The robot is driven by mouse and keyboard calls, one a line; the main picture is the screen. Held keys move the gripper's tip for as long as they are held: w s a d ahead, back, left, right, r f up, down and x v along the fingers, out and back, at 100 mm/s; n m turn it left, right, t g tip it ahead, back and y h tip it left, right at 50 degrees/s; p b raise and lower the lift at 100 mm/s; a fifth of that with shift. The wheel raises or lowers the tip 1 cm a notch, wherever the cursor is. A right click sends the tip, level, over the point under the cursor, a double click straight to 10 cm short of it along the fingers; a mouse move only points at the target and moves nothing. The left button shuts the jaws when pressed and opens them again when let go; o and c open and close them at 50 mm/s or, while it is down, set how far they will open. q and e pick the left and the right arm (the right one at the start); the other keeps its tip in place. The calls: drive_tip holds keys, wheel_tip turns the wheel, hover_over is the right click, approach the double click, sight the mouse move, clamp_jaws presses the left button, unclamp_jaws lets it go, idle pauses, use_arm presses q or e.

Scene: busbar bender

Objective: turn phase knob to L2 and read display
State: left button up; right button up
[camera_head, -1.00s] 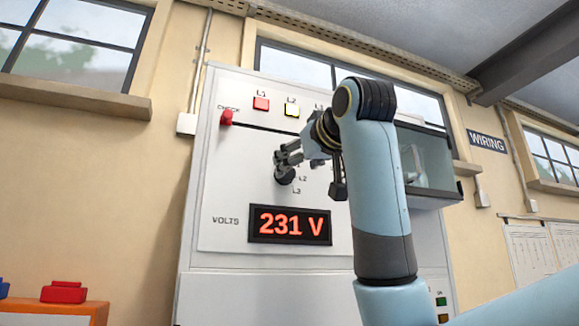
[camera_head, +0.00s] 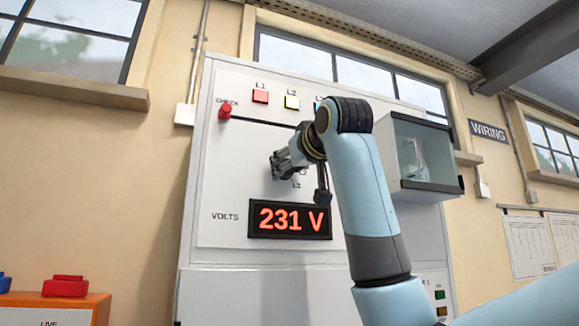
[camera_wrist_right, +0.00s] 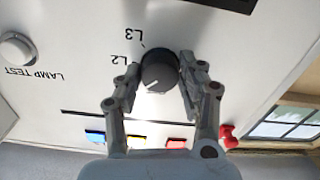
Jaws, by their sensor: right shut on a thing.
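The dark round phase knob (camera_wrist_right: 159,71) is on the white panel (camera_head: 222,180). In the right wrist view, upside down, its white pointer line aims down-left, below the L2 label (camera_wrist_right: 121,60); the L3 label (camera_wrist_right: 134,35) is above that. L1 beside the knob cannot be made out. My right gripper (camera_head: 280,164) is shut on the knob, one finger on each side, in the right wrist view too (camera_wrist_right: 160,83). In the head view the gripper mostly hides the knob. The display (camera_head: 290,219) reads 231 V in red. My left gripper is not in view.
A red CHECK part (camera_head: 225,111) is at upper left. A glass-fronted box (camera_head: 420,155) juts out at the right. A LAMP TEST button (camera_wrist_right: 16,48) shows in the wrist view.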

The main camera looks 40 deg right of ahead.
drive_tip(key=shift+c, duration=1.2)
drive_tip(key=shift+m, duration=0.3)
drive_tip(key=shift+a+m+b, duration=0.1)
drive_tip(key=shift+m+b, duration=1.7)
drive_tip(key=shift+m, duration=2.3)
drive_tip(key=o, duration=1.2)
